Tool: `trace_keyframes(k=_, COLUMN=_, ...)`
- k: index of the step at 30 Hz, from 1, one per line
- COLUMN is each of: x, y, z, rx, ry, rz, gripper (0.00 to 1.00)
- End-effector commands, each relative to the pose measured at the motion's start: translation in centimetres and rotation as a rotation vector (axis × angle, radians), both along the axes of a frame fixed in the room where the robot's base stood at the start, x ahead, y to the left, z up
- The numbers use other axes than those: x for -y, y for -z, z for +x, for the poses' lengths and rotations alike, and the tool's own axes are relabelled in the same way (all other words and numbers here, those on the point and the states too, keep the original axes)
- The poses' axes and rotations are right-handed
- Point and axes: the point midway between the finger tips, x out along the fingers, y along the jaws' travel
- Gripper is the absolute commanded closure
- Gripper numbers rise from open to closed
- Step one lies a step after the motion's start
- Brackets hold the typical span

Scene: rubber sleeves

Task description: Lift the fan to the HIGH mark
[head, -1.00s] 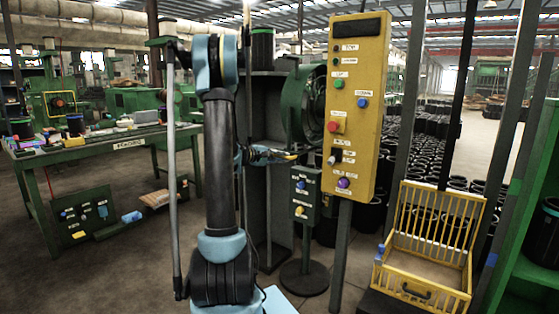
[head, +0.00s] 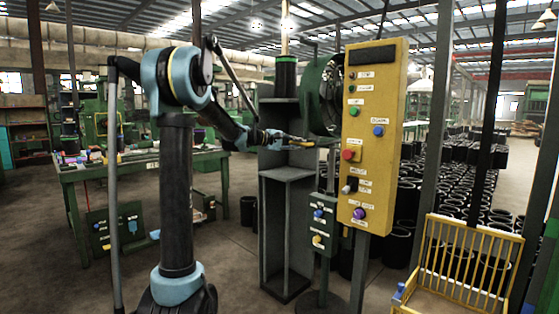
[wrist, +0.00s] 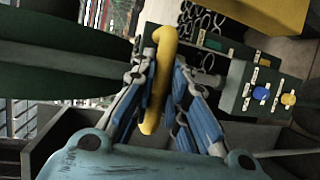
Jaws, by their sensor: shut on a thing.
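The fan (head: 322,95) is a dark green round housing, partly behind the yellow control panel (head: 373,130) in the head view. In the wrist view a dark green body, apparently part of the fan, fills the left side (wrist: 60,65). My gripper (head: 300,140) is beside the lower left of the fan. Its blue-grey fingers (wrist: 158,85) are shut around a yellow bar (wrist: 157,75), which seems to be the fan's handle. I cannot make out a HIGH mark in either view.
A dark open-fronted cabinet (head: 287,200) stands left of the panel, with a black cylinder (head: 286,72) on top. A small green button box (head: 321,222) is below the fan. A yellow rack (head: 468,260) stands at the right. A green workbench (head: 130,165) is at the left.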

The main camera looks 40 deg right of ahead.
Motion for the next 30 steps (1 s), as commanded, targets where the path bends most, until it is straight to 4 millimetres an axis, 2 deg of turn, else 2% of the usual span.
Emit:
trace_keyframes(k=1, x=0.6, y=-1.2, z=-0.6, rx=-0.002, ry=0.009, rz=-0.002, gripper=1.00)
trace_keyframes(k=6, x=1.0, y=-4.2, z=-1.0, rx=-0.002, ry=0.015, rz=-0.002, gripper=1.00)
trace_keyframes(k=12, x=1.1, y=-6.4, z=-1.0, rx=-0.001, ry=0.015, rz=-0.002, gripper=1.00)
trace_keyframes(k=28, x=1.1, y=-7.5, z=-0.8, rx=-0.005, ry=0.011, rz=-0.006, gripper=1.00)
trace_keyframes(k=29, x=1.1, y=-7.5, z=-0.8, rx=-0.005, ry=0.010, rz=-0.006, gripper=0.79)
trace_keyframes(k=30, x=1.2, y=-7.5, z=-0.8, rx=-0.004, ry=0.010, rz=-0.005, gripper=0.70)
